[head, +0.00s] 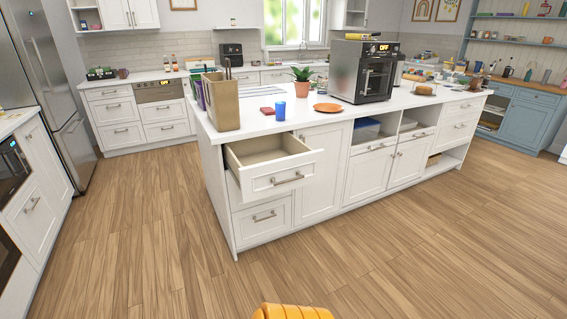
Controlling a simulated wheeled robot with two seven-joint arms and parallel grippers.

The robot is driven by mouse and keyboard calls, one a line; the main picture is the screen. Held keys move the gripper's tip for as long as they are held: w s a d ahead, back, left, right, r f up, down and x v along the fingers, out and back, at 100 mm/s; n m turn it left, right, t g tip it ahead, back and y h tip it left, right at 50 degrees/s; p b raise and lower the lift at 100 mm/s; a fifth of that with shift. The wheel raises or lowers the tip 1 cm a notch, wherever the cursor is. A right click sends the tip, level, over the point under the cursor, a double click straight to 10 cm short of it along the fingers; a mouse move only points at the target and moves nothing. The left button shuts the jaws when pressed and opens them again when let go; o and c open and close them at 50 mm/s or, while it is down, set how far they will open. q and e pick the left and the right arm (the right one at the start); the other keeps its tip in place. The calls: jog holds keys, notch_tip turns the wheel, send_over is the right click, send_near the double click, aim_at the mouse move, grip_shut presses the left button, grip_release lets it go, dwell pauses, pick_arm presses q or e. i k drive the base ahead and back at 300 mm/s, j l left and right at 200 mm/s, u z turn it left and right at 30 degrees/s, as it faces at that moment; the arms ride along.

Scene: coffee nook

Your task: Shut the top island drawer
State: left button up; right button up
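The top island drawer (284,181) is pulled well out from the left end of the white island (322,182). Its front panel has a horizontal metal bar handle (287,179). The inside of the drawer (262,151) shows and looks empty. A closed drawer with its own handle (264,217) sits below it. Neither of my grippers shows in the head view. An orange rounded shape (292,312) at the bottom edge is cut off, and I cannot tell what it is.
Wooden floor in front of the island is clear. On the island top stand a tan holder (221,102), a blue cup (280,111), an orange plate (327,107), a potted plant (302,83) and an oven-like appliance (363,72). White cabinets (40,205) stand at left.

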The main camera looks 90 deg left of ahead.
aim_at(266, 165)
jog(key=u, duration=2.7)
